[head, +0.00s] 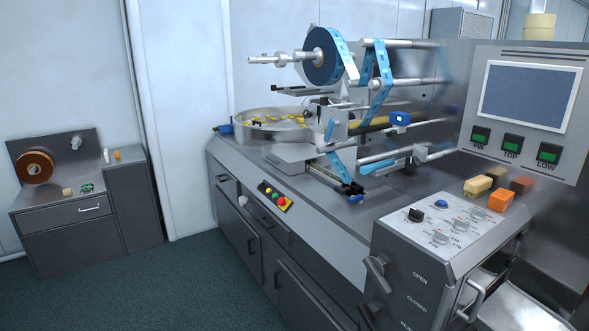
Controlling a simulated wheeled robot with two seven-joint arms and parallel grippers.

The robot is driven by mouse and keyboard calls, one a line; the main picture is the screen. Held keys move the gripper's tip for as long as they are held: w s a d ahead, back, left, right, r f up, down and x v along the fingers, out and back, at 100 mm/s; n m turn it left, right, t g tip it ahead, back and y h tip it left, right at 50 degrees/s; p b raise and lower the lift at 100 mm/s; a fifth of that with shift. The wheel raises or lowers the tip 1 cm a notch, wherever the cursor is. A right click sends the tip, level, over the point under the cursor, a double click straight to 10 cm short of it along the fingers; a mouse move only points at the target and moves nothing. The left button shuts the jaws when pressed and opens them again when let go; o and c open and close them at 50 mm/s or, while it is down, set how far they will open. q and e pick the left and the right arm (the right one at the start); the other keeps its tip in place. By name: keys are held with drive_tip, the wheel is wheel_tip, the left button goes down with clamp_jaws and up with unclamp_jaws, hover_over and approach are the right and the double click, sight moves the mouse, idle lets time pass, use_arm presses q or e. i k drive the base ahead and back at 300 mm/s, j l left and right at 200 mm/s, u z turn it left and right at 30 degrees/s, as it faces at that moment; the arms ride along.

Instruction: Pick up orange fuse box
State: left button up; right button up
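The orange fuse box (501,200) is a small bright orange block. It sits at the right, on the grey machine surface just behind the knob panel. A yellow block (477,187) lies to its left, and a brown block (521,185) and a dark block (496,172) lie just behind it. Nothing covers the orange fuse box. Neither of my grippers is in the head view.
The control panel (440,226) with knobs stands in front of the blocks. A screen panel (528,95) with green buttons rises behind them. The wrapping machine with a blue film roll (327,57) fills the middle. A grey cabinet (75,225) stands at left; the floor between is clear.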

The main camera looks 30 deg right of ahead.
sight(501, 199)
drive_tip(key=i+j+u, duration=0.15)
drive_tip(key=i+u, duration=0.15)
drive_tip(key=i, duration=0.2)
drive_tip(key=i+j+u, duration=0.1)
drive_tip(key=i+u, duration=0.2)
drive_tip(key=i, duration=0.2)
drive_tip(key=z, duration=1.9)
